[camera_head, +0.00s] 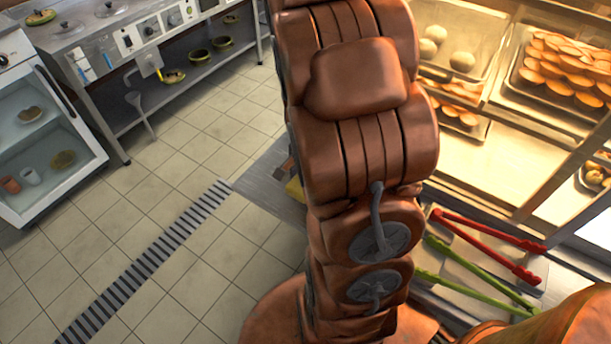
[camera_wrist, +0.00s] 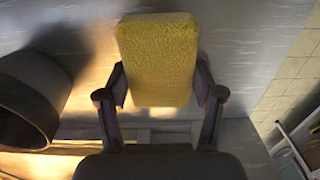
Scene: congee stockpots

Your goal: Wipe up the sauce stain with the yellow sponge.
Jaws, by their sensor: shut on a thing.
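The yellow sponge (camera_wrist: 157,50) is between the two fingers of my gripper (camera_wrist: 160,84) in the wrist view. The fingers are shut on its sides, and its broad face shows. I cannot clearly make out the sauce stain in either view. The sponge is over a grey surface (camera_wrist: 240,45); I cannot tell whether it touches it.
A dark round vessel (camera_wrist: 32,100) is left of the sponge in the wrist view. In the head view, red tongs (camera_head: 490,245) and green tongs (camera_head: 480,285) lie at right, below a lit food case (camera_head: 510,170). Tiled floor (camera_head: 200,260) is open at left.

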